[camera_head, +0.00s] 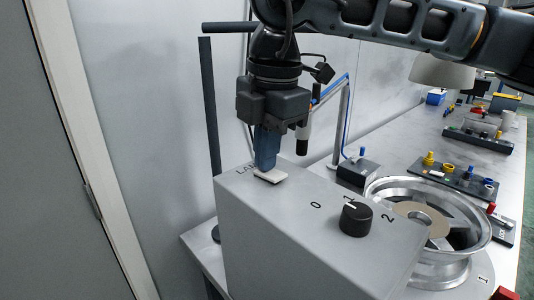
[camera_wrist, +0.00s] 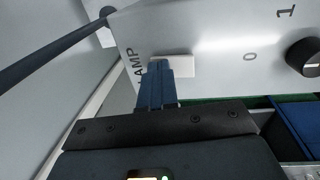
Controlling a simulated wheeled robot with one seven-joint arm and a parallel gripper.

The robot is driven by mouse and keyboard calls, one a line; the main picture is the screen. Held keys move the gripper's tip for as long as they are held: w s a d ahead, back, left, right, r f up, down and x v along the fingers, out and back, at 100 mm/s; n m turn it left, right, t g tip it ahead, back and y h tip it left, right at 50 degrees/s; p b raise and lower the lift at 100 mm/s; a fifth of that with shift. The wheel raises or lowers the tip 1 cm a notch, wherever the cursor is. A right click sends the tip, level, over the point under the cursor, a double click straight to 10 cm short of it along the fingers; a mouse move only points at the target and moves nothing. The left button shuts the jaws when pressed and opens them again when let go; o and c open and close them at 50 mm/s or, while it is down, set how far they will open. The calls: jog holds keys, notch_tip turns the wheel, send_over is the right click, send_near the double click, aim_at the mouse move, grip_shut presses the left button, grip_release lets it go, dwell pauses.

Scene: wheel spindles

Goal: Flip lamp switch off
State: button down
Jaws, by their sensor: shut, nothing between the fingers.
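The lamp switch is a white rocker (camera_head: 271,175) on the top face of a grey control box (camera_head: 300,215), beside printed lettering that reads LAMP in the wrist view. The rocker also shows in the wrist view (camera_wrist: 181,66), partly covered by my fingers. My gripper (camera_head: 266,168) is shut, with its blue fingers together and pointing down. The fingertips are at the rocker and look to be touching it or just above it. In the wrist view my gripper (camera_wrist: 158,68) overlaps the rocker's left part. I cannot tell which way the rocker is tilted.
A black rotary knob (camera_head: 356,218) with marks 0, 1 and 2 stands on the same box, right of the switch. A metal wheel rim (camera_head: 470,215) lies behind the box. Dark trays (camera_head: 480,140) with small parts sit along the bench. A wall is at left.

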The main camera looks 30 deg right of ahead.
jog(key=shift+s+f, duration=0.15)
jog(key=shift+s, duration=0.05)
jog(key=shift+s, duration=0.15)
jog(key=shift+s+d+r+b, duration=0.15)
jog(key=shift+s+r+b, duration=0.1)
jog(key=shift+s+b, duration=0.2)
jog(key=shift+r, duration=0.15)
